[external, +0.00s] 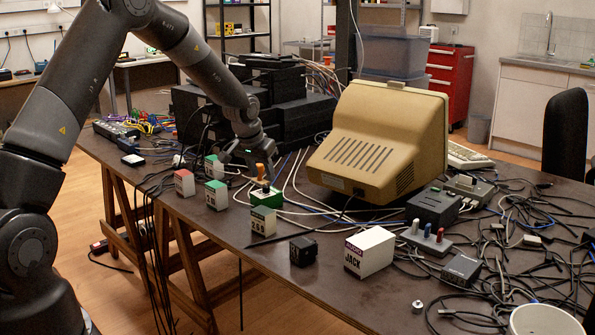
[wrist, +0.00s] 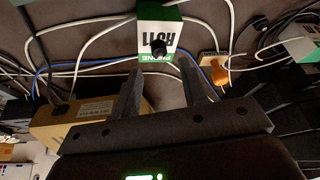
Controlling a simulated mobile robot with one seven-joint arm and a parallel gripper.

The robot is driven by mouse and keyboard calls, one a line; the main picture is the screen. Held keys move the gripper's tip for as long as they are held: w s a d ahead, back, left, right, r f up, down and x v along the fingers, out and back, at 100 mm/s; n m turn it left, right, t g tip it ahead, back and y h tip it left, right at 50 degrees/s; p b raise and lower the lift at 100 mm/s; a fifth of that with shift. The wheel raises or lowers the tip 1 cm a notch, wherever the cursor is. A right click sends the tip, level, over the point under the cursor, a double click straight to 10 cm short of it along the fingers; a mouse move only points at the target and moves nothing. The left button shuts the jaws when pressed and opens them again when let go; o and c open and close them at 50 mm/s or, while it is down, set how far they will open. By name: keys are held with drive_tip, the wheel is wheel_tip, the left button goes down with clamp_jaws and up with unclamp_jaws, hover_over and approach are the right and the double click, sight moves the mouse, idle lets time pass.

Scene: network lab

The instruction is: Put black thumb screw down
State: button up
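A small round black piece, which looks like the black thumb screw (wrist: 158,48), shows in the wrist view in front of the green and white RJ11 box (wrist: 160,22). I cannot tell whether it touches the box. My gripper (wrist: 160,78) is open, with a clear gap between its fingers; the black piece lies in line with that gap, beyond the fingertips. In the external view my gripper (external: 248,158) is low over the table, beside an orange-handled piece (external: 263,174) and a green box (external: 266,196). The thumb screw cannot be made out in the external view.
A beige monitor (external: 375,140) stands close to the right of my gripper. Small labelled boxes, a black cube (external: 303,250) and a white JACK box (external: 369,251) stand toward the front edge. Loose cables cover much of the table (external: 230,250); the front strip is clearer.

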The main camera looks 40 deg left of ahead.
drive_tip(key=s+d+r+m, duration=0.1)
drive_tip(key=s+d+r, duration=0.5)
drive_tip(key=s+r, duration=0.5)
drive_tip(key=s+d+r, duration=0.6)
drive_tip(key=s+r, duration=0.2)
drive_tip(key=r, duration=0.4)
drive_tip(key=s+d+r, duration=0.1)
drive_tip(key=s+d, duration=0.2)
drive_tip(key=s, duration=0.8)
drive_tip(key=s+d+r+m+t+h, duration=0.1)
drive_tip(key=s+d, duration=0.2)
drive_tip(key=s, duration=0.8)
drive_tip(key=shift+d+r+m, duration=0.15)
drive_tip(key=shift+d+m, duration=0.1)
drive_tip(key=shift+m, duration=0.05)
idle(3.2)
